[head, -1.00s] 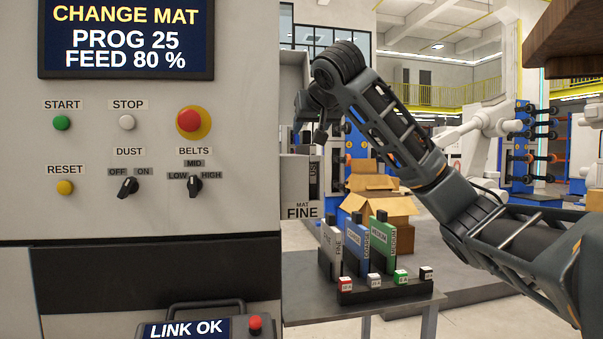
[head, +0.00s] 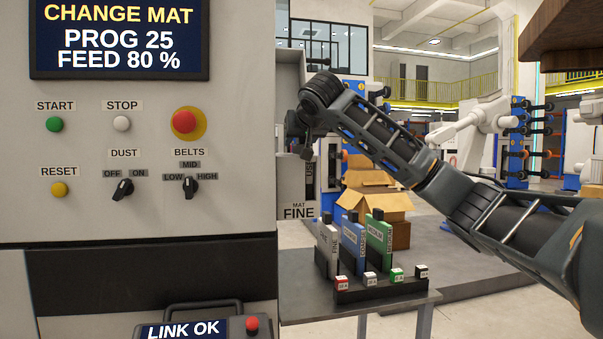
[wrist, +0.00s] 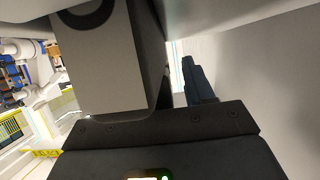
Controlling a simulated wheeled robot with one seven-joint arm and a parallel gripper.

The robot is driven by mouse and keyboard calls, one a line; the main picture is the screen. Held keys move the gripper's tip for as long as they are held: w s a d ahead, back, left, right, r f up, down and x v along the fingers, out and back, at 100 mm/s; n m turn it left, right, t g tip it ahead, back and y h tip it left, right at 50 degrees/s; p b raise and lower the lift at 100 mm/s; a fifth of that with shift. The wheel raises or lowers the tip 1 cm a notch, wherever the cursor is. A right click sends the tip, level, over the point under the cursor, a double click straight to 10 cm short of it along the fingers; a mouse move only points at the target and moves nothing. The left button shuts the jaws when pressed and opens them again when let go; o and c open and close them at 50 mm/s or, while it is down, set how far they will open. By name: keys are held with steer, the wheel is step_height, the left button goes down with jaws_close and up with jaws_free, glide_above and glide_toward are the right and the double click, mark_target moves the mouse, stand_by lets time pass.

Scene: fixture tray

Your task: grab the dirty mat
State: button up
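I cannot make out a dirty mat in either view. My gripper (head: 308,152) is by the machine's right side in the head view, small and dark, partly lost against the machine. In the wrist view a large grey block and a dark stepped part (wrist: 198,82) stand beyond the dark gripper body, close to pale walls. Whether the fingers are open or hold anything does not show.
The machine's control panel (head: 130,150) fills the left; its screen (head: 120,38) reads "CHANGE MAT". Cardboard boxes (head: 375,205) stand behind. A brown overhang is at upper right.

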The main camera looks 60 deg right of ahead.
jaws_close()
stand_by(0.3)
stand_by(0.3)
